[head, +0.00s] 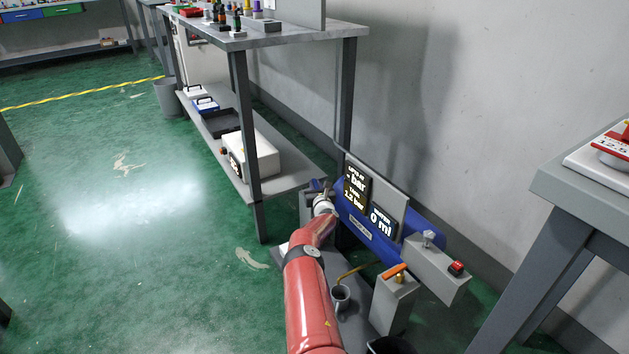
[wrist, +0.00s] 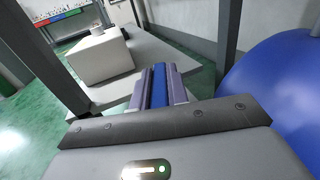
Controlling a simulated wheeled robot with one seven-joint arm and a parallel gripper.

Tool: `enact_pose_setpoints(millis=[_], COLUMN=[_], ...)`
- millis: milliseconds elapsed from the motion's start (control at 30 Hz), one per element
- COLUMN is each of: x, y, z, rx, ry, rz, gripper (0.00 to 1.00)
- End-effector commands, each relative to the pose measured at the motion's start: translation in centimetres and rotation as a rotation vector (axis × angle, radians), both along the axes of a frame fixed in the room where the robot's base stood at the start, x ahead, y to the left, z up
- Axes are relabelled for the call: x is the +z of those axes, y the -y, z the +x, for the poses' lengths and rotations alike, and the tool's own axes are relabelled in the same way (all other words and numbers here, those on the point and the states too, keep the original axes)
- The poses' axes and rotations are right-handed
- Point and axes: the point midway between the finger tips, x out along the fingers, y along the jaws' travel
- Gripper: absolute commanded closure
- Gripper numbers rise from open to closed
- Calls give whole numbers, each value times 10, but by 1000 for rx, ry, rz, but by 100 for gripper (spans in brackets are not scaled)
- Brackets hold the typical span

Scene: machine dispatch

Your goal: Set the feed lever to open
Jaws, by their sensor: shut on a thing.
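The machine is a blue tank (head: 365,232) with a dark display panel (head: 357,190) reading "bar" and "0 ml". In the head view my gripper (head: 319,187) is at the machine's far left end, partly hidden by my red arm. In the wrist view my gripper's two fingers (wrist: 159,72) are shut on a blue bar-like handle (wrist: 159,88). It looks like the feed lever, but no label on it can be read.
A grey box with a red switch (head: 456,267) is at the machine's near end. A grey mug (head: 341,297) stands below the machine. A shelved workbench (head: 290,45) is behind, with a white box (head: 252,155) on its lower shelf. Another table (head: 590,200) is at right. Green floor is clear at left.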

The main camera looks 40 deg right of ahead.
Motion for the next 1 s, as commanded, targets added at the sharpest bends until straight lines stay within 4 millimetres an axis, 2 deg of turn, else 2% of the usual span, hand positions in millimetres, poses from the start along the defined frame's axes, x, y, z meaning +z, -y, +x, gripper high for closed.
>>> enact_pose_setpoints(millis=[333, 900, 933, 1000], x=[2, 4, 4, 4], y=[0, 0, 0, 0], z=[1, 2, 2, 2], rx=[78, 90, 90, 90], ry=[5, 7, 7, 7], rz=[0, -1, -1, -2], gripper=[100, 100, 80, 71])
